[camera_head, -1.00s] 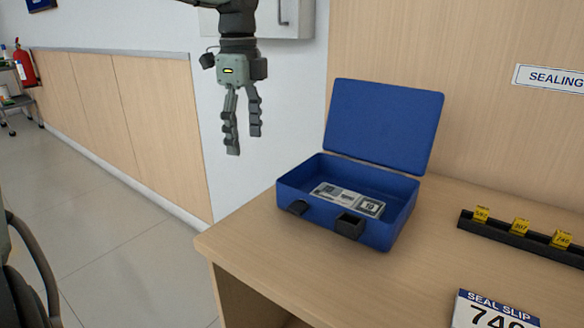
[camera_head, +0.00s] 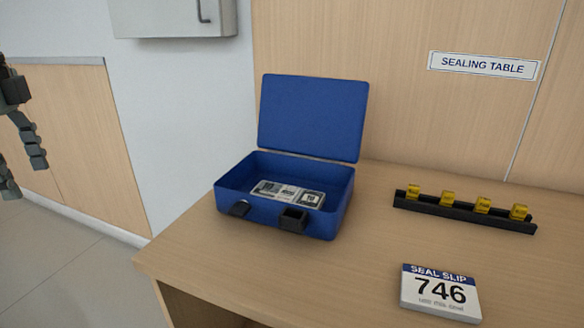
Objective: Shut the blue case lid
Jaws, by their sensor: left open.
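The blue case (camera_head: 262,208) stands on the wooden table with its front towards me. Its blue lid (camera_head: 312,117) is open and stands upright, leaning back a little. Banded banknotes (camera_head: 288,193) lie in the case. Two dark latches show on its front. My left gripper (camera_head: 24,172) is at the far left edge, partly cut off by the frame. It is open and empty, well apart from the case and off to its left. My right gripper is not in view.
On the table (camera_head: 240,285) a black rack (camera_head: 462,211) holds several yellow tags. A white and blue seal slip block (camera_head: 440,293) reading 746 lies at the front right. A sealing table sign (camera_head: 483,66) and a grey wall box (camera_head: 172,18) are behind.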

